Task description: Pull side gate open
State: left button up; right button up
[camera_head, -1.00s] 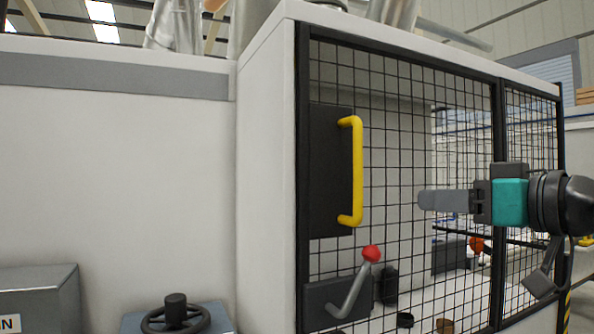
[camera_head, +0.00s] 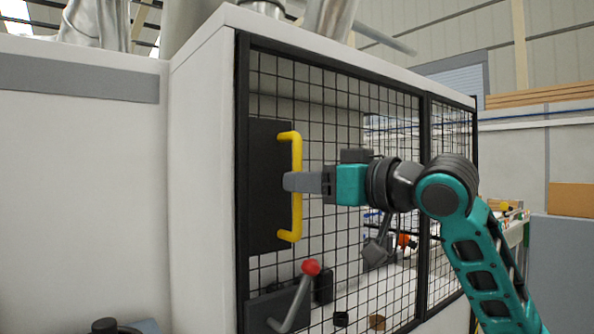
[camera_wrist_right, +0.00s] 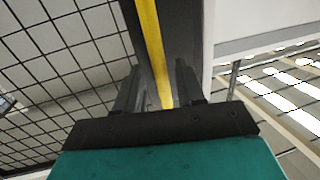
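The side gate is a black-framed mesh panel (camera_head: 345,108) on the white machine, and it stands closed. A yellow bar handle (camera_head: 296,215) is mounted upright on a dark plate (camera_head: 268,190) at the gate's left edge. My right gripper (camera_head: 288,182) reaches in from the right at the handle's middle. In the right wrist view, the yellow handle (camera_wrist_right: 151,40) runs between the two fingers of the gripper (camera_wrist_right: 157,80), with gaps showing on both sides. The gripper is open around the handle. My left gripper is not in view.
A grey lever with a red knob (camera_head: 311,267) sits on the gate below the handle. A white machine wall (camera_head: 80,190) stands to the left. A grey panel (camera_head: 563,270) and a brown box (camera_head: 571,199) are at the right.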

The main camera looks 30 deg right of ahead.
jog(key=shift+x, duration=1.3)
jog(key=shift+c, duration=0.4)
grip_shut()
